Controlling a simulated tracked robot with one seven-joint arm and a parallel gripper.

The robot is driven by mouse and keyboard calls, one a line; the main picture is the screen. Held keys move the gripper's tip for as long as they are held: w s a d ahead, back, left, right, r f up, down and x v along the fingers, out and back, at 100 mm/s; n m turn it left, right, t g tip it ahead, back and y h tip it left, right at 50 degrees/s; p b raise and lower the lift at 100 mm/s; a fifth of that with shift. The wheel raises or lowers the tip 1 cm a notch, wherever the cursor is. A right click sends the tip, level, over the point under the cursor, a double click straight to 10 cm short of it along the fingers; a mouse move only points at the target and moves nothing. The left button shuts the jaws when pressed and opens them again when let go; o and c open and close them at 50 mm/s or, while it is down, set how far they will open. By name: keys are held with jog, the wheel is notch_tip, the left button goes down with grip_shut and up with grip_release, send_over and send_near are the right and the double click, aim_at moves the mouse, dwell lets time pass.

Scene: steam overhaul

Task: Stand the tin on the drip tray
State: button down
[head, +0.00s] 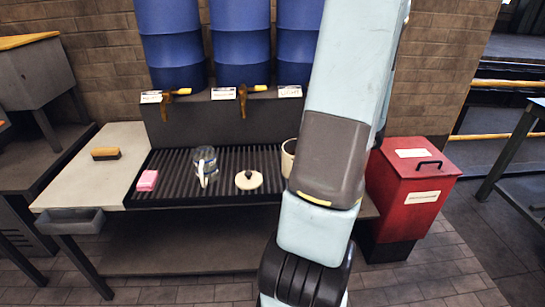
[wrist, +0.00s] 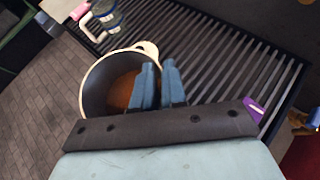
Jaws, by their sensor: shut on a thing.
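The tin (wrist: 92,88) is a round, open vessel with a cream rim and a dark inside with brown at the bottom. In the wrist view my gripper (wrist: 159,66) is shut on its wall, one blue finger inside and one outside. In the head view a cream part of the tin (head: 287,158) shows beside my arm, at the right of the drip tray; my gripper is hidden there. The drip tray (head: 225,190) is black and ribbed, and its slats also show in the wrist view (wrist: 225,50). I cannot tell whether the tin touches the tray.
A glass mug (head: 205,165), a cream lid with a dark knob (head: 249,180) and a pink block (head: 148,180) are on the tray. A brush (head: 105,154) lies on the left counter. Taps (head: 243,98) hang above the tray's back. A red bin (head: 410,195) stands right.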

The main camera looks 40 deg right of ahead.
jog(key=w+d+f, duration=0.6)
jog(key=w+f, duration=0.4)
jog(key=f, duration=0.2)
jog(key=shift+w+d, duration=0.15)
jog(key=shift+w, duration=0.05)
jog(key=shift+f, duration=0.1)
jog(key=c, duration=1.2)
grip_release()
